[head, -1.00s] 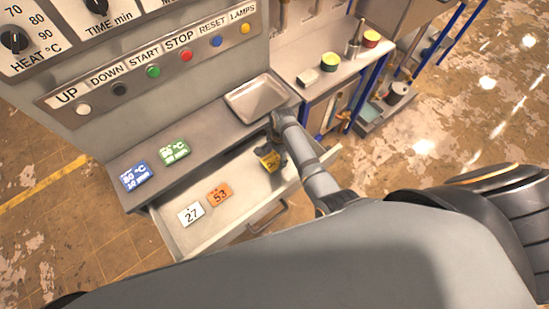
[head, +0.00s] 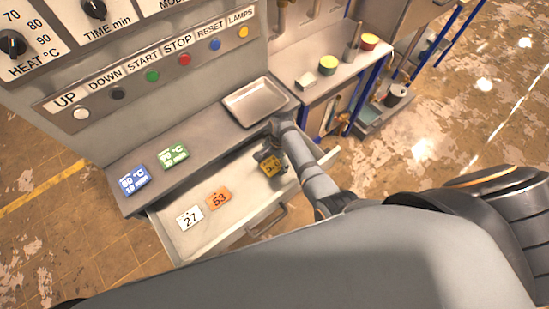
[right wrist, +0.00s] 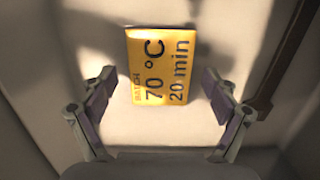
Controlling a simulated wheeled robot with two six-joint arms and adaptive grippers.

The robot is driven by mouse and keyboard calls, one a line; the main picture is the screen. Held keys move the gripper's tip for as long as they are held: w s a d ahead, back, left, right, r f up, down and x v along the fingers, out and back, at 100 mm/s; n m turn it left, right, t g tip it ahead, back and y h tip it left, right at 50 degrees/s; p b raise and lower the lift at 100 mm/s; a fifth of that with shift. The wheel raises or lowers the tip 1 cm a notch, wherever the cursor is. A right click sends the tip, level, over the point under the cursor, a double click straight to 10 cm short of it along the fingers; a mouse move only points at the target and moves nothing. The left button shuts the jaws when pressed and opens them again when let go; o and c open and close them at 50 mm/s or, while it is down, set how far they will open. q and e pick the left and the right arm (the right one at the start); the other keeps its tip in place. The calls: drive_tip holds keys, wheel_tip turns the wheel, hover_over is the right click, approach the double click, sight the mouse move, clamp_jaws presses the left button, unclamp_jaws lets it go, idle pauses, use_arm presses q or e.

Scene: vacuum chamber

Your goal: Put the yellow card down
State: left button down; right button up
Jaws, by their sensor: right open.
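The yellow card (right wrist: 163,66), printed "70 °C 20 min", lies in the open drawer (head: 235,222), at its right end in the head view (head: 270,168). In the right wrist view it lies flat on the pale drawer floor, between and a little beyond the fingertips. My right gripper (right wrist: 160,92) is open, with a finger on each side and clear of the card. In the head view my right gripper (head: 268,158) is over the right part of the drawer, partly hidden by its own arm. My left gripper is not in view.
A white card "27" (head: 190,217) and an orange card "53" (head: 219,198) lie in the drawer to the left. A blue card (head: 134,180) and a green card (head: 173,156) lie on the ledge above. A metal tray (head: 230,108) sits at the ledge's right end.

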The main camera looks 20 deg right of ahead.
sight(277, 161)
wheel_tip(277, 161, up, 12)
drive_tip(key=d, duration=0.1)
drive_tip(key=shift+w+d, duration=0.35)
